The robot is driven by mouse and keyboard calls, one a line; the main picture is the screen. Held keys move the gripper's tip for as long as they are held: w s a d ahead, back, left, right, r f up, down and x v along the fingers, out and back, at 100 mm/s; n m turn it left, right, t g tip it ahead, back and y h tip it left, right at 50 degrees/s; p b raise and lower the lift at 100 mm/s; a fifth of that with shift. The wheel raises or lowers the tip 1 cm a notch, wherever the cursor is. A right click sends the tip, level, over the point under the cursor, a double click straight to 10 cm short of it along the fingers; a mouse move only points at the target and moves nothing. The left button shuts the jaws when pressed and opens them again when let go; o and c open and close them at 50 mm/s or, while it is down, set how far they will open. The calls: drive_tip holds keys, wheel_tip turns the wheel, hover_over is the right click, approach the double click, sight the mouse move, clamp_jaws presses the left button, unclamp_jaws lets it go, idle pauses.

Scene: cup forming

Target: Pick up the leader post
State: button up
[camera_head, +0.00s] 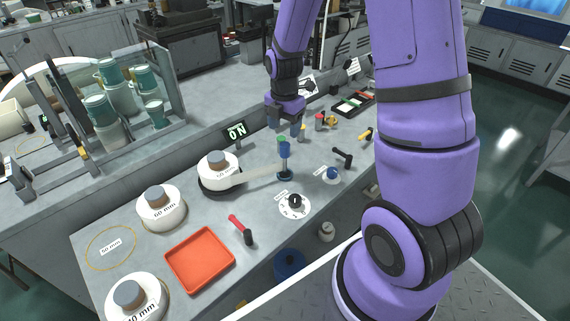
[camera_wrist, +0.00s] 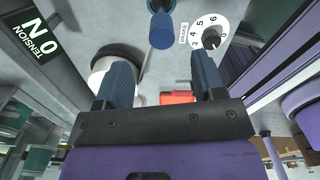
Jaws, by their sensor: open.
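I cannot tell the exact height gap.
A numbered dial (camera_head: 295,203), a blue knob (camera_head: 332,174) and a black lever (camera_head: 343,156) sit right of the post. A red-handled lever (camera_head: 240,229) and an orange tray (camera_head: 200,260) lie nearer. A sign (camera_head: 236,132) stands behind, left of my gripper.

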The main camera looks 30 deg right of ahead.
sight(284, 144)
drive_tip(key=shift+s+f, duration=0.1)
drive_tip(key=shift+f, duration=4.7)
clamp_jaws()
drive_tip(key=shift+r, duration=0.1)
